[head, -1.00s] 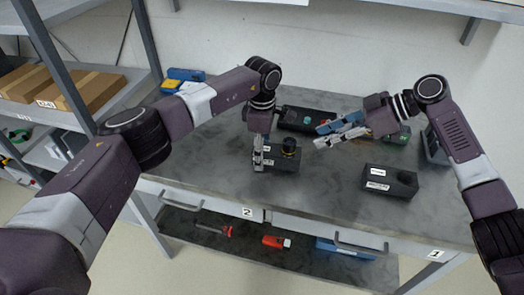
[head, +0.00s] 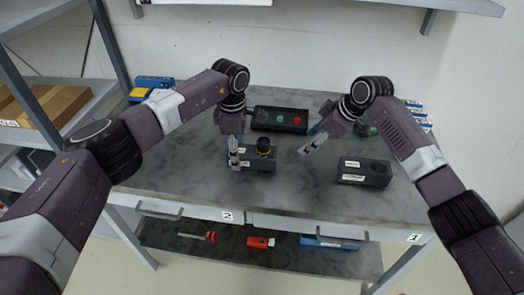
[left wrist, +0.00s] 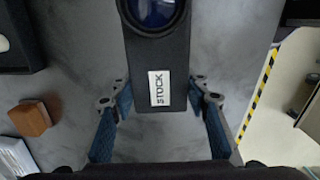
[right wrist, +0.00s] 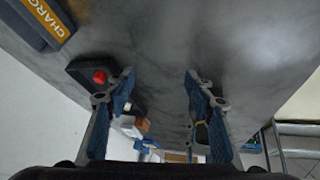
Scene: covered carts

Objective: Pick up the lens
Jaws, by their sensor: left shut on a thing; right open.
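The lens (head: 264,146), dark with a yellow ring, stands upright on a black block labelled STOCK (head: 262,160). In the left wrist view the lens (left wrist: 152,12) shows blue glass, cut by the top edge, and the block (left wrist: 160,60) lies below it. My right gripper (head: 305,149) is open and empty above the bench, to the right of the lens. The right wrist view shows its fingers (right wrist: 160,85) wide apart with nothing between.
A second black block (head: 350,178) with an empty round hole sits at right. A black box with coloured buttons (head: 280,119) stands behind the lens. The grey bench (head: 310,195) is clear in front. Shelves (head: 110,60) stand at left, and tools lie on the lower shelf.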

